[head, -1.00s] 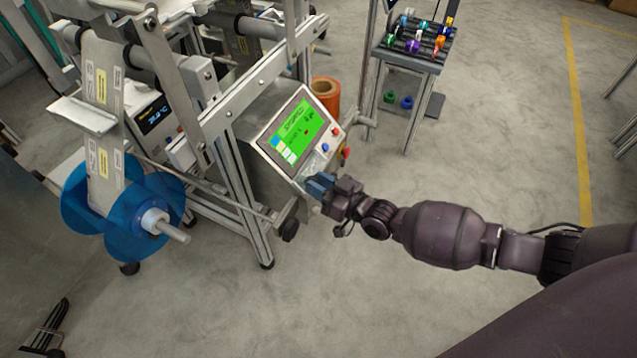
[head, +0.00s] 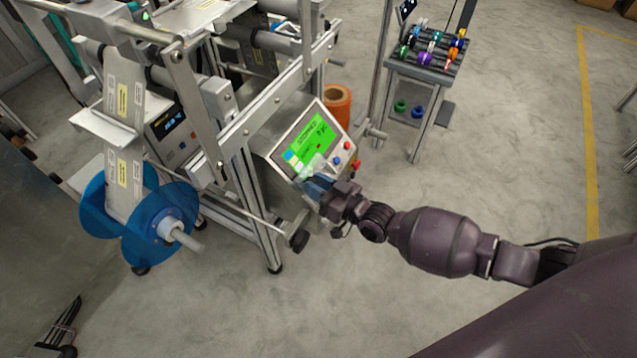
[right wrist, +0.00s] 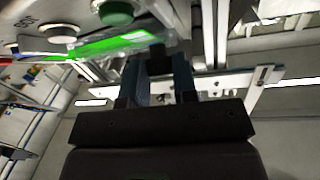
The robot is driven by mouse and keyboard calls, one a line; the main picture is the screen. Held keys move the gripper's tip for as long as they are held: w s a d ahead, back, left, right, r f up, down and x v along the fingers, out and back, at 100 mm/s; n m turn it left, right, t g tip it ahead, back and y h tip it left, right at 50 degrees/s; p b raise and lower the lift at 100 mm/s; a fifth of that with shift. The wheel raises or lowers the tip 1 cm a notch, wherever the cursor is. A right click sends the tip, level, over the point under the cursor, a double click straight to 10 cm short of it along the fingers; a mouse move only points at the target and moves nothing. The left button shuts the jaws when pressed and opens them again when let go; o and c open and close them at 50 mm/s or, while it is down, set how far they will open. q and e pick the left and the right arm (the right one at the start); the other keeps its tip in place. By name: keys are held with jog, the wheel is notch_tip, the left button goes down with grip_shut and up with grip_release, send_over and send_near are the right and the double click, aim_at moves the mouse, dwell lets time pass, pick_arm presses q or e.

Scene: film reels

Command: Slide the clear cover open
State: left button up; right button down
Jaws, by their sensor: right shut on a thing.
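The clear cover (head: 312,165) is a small see-through piece at the lower edge of the slanted control panel (head: 281,161), overlapping the lower part of its green screen. My right gripper (head: 318,186) is at the panel's lower edge, its blue fingers shut on the cover. In the right wrist view, my right gripper's fingers (right wrist: 160,65) meet a see-through edge in front of the bright green screen (right wrist: 105,46). The exact grip is partly hidden. My left gripper is not in view.
Red and white buttons (head: 347,145) sit right of the screen. A blue reel (head: 105,220) is on the machine at left. An orange roll (head: 338,103) stands behind the panel. A rack of colored spools (head: 432,52) is at back right. The floor before the machine is clear.

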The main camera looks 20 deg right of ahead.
jog(key=c, duration=0.9)
grip_release()
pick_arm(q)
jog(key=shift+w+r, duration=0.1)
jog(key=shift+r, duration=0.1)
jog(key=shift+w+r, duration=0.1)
pick_arm(e)
jog(key=shift+s+d, duration=0.1)
jog(key=shift+s, duration=0.05)
jog(key=shift+s+d, duration=0.1)
jog(key=shift+s, duration=0.1)
pick_arm(q)
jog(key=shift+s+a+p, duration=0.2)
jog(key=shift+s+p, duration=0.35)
jog(key=shift+p, duration=0.25)
pick_arm(e)
jog(key=v, duration=1)
